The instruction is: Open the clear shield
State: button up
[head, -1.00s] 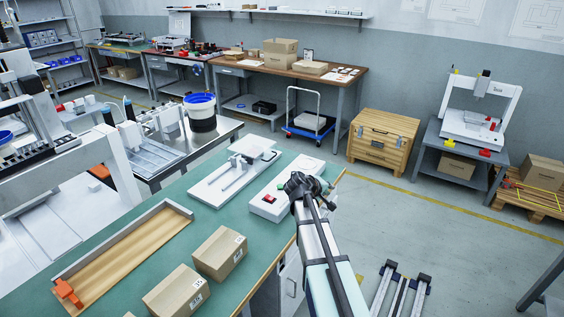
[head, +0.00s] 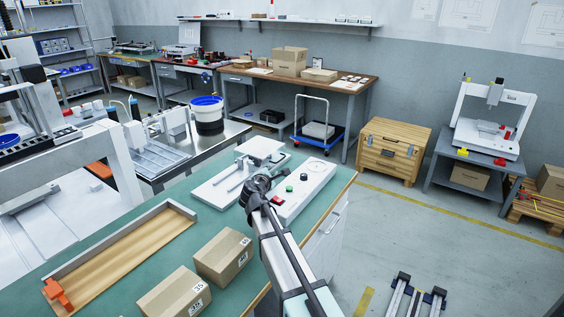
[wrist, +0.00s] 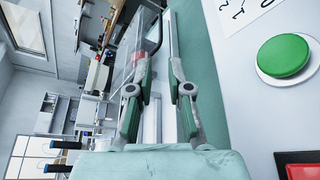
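A see-through panel that looks like the clear shield (wrist: 112,72) shows faintly in the wrist view, left of and beyond my fingers. Its outline is hard to make out, and I cannot pick it out in the head view. The white fixture (head: 212,194) with rails stands on the green bench, left of my gripper (head: 256,183). In the wrist view my gripper (wrist: 162,70) has its two fingers apart with a gap between them. I see nothing held. Whether a finger touches the panel, I cannot tell.
A white control box (head: 318,174) with a green button (wrist: 284,56) and a red switch (head: 278,200) is close on the right. Two cardboard boxes (head: 222,256) and a wooden tray (head: 125,254) lie nearer on the bench.

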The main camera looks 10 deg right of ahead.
aim_at(264, 155)
jog(key=x, duration=1.4)
jog(key=shift+w+d, duration=0.1)
jog(key=shift+w, duration=0.3)
grip_shut()
